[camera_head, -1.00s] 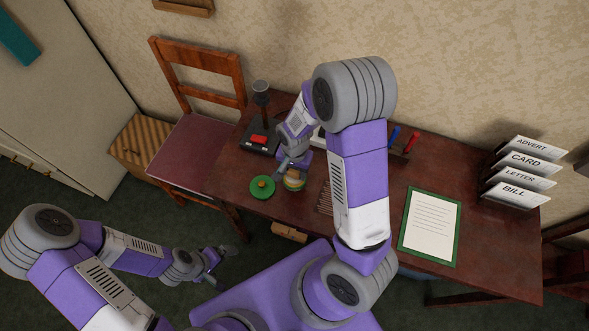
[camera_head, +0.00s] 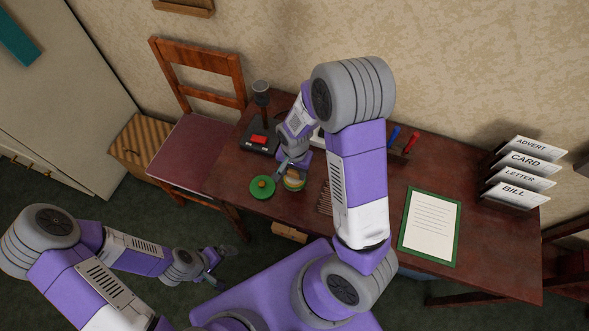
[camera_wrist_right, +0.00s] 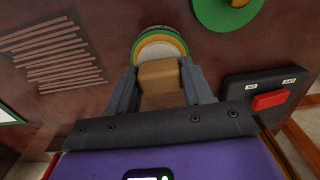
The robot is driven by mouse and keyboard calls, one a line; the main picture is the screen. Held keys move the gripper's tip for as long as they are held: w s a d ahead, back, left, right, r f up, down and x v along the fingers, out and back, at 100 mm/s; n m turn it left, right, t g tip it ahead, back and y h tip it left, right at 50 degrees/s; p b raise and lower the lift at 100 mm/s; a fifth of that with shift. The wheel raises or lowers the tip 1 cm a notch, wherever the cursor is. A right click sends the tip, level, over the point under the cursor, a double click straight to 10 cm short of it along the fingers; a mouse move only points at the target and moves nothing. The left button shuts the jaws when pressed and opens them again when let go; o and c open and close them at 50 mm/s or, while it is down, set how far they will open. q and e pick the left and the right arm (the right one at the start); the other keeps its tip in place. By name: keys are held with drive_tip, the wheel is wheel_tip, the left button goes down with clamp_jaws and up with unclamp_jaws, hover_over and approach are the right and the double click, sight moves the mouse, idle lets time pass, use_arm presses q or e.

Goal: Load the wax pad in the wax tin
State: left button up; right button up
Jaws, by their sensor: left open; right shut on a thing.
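The wax tin (camera_head: 294,184) is a round tin with a green and orange rim, near the desk's front edge left of centre. Its pale inside shows in the right wrist view (camera_wrist_right: 158,49). My right gripper (camera_head: 291,165) is shut on a tan block, likely the wax pad (camera_wrist_right: 160,77). The block is held at the tin's near side in the wrist view and overlaps its rim there; I cannot tell whether it touches the tin. My left gripper (camera_head: 219,265) is open and empty, low over the floor in front of the desk.
A green lid with an orange knob (camera_head: 262,186) lies left of the tin. A black box with a red button (camera_head: 259,140) stands behind it. A slatted piece (camera_head: 325,198) lies right of the tin, partly behind my right arm. A green-edged sheet (camera_head: 430,226) lies further right.

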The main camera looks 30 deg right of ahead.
drive_tip(key=shift+r+p, duration=3)
drive_tip(key=shift+r, duration=0.5)
